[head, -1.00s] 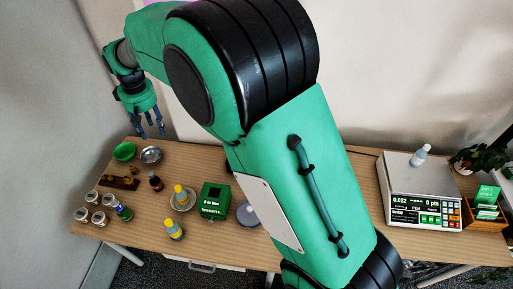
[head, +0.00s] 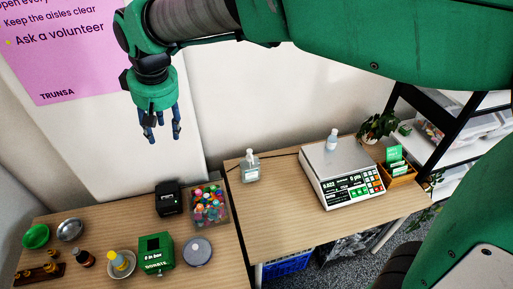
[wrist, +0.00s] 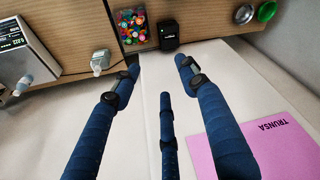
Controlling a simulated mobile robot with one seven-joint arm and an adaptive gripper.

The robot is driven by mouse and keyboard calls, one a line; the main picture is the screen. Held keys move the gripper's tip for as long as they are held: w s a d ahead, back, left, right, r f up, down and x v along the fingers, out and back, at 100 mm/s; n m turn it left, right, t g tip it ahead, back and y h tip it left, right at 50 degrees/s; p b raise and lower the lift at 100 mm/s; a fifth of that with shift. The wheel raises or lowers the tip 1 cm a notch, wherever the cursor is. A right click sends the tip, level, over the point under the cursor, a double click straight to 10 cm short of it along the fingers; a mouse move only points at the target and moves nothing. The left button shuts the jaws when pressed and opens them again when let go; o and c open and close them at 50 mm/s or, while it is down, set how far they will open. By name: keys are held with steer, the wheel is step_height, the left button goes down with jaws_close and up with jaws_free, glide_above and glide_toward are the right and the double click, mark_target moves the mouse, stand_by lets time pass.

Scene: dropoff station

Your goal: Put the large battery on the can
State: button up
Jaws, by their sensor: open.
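My gripper (head: 160,130) hangs high in front of the wall, above and behind the left table in the head view. Its three blue fingers are spread, and nothing is between them. The wrist view also shows the open gripper (wrist: 158,82), with its fingers apart and empty. I cannot make out a large battery or a can for certain in the current views.
A scale (head: 350,187) carries a small bottle (head: 332,138). The right table's front is clear.

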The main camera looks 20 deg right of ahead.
steer(key=s+d+r+m+t, duration=0.1)
steer(key=s+d+m, duration=0.1)
steer(key=s+d, duration=0.5)
steer(key=s+d+r+m, duration=0.1)
steer(key=s+d+r, duration=0.15)
steer(key=d, duration=0.85)
steer(key=s+d+f+m+t+h, duration=0.1)
steer(key=s+d+f+m, duration=0.3)
steer(key=s+d, duration=0.7)
steer(key=s+f, duration=0.1)
steer(key=s, duration=0.2)
steer(key=shift+s+f+t+h, duration=0.15)
steer(key=shift+s+t+h, duration=0.15)
steer(key=shift+s, duration=0.05)
steer(key=shift+d+f, duration=0.1)
step_height(320, 180, down, 5)
steer(key=b, duration=0.5)
steer(key=shift+f, duration=0.15)
